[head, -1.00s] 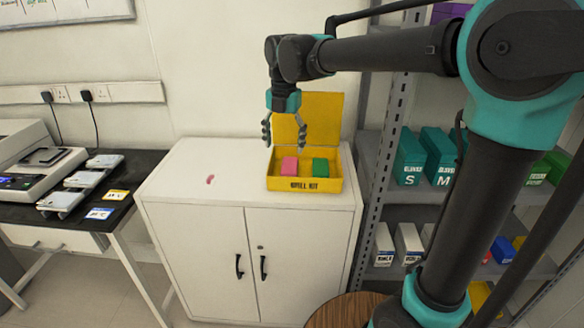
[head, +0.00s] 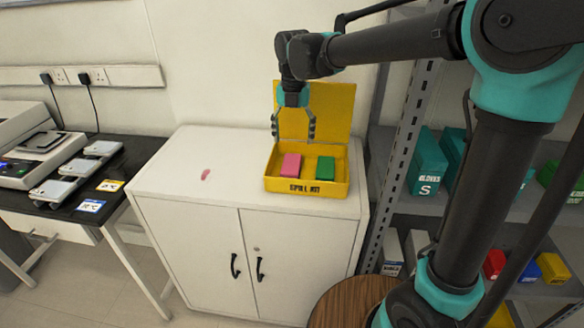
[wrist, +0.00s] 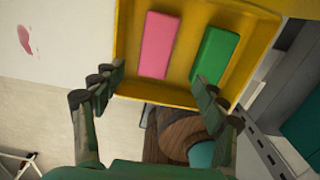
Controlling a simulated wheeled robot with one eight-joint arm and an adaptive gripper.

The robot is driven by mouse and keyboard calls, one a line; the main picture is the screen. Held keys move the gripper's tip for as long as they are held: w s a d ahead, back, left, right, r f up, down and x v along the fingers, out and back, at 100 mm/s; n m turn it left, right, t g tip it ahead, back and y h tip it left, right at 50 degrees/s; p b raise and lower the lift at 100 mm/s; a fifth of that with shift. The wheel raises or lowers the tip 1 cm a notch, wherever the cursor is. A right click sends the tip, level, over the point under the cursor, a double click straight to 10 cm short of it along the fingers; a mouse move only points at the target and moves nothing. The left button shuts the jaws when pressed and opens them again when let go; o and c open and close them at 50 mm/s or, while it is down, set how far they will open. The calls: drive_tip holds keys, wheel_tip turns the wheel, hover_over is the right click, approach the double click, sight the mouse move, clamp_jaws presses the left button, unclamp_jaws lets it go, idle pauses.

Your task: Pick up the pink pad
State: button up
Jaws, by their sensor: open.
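The pink pad (head: 290,166) lies in the open yellow spill kit box (head: 306,186) on top of a white cabinet. In the wrist view the pink pad (wrist: 159,44) lies to the left of the green pad (wrist: 214,55), with a gap between them. The green pad also shows in the head view (head: 325,174). My gripper (head: 293,139) is open and empty, pointing down above the box. In the wrist view the fingertips of my gripper (wrist: 160,82) show at the box's near edge, spread wide.
The box's raised yellow lid (head: 332,108) stands behind my gripper. A pink smear (head: 206,174) marks the bare cabinet top (head: 180,160) on the left. A metal shelf unit (head: 405,160) stands close on the right. A black bench (head: 85,200) with instruments is at the left.

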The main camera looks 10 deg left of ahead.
hover_over(291, 163)
drive_tip(key=f, duration=0.5)
drive_tip(key=shift+s+d+f, duration=0.35)
drive_tip(key=shift+d, duration=0.05)
drive_tip(key=shift+w+a+f, duration=0.1)
drive_tip(key=shift+a+f, duration=0.05)
drive_tip(key=shift+f, duration=0.75)
drive_tip(key=shift+w+a+f, duration=0.1)
drive_tip(key=shift+f, duration=0.75)
drive_tip(key=shift+w+a+f, duration=0.1)
drive_tip(key=shift+a+f, duration=0.05)
drive_tip(key=shift+f, duration=0.75)
drive_tip(key=shift+c, duration=0.2)
drive_tip(key=c, duration=1.3)
drive_tip(key=shift+r, duration=0.2)
wheel_tip(291, 163, up, 20)
drive_tip(key=shift+f, duration=0.15)
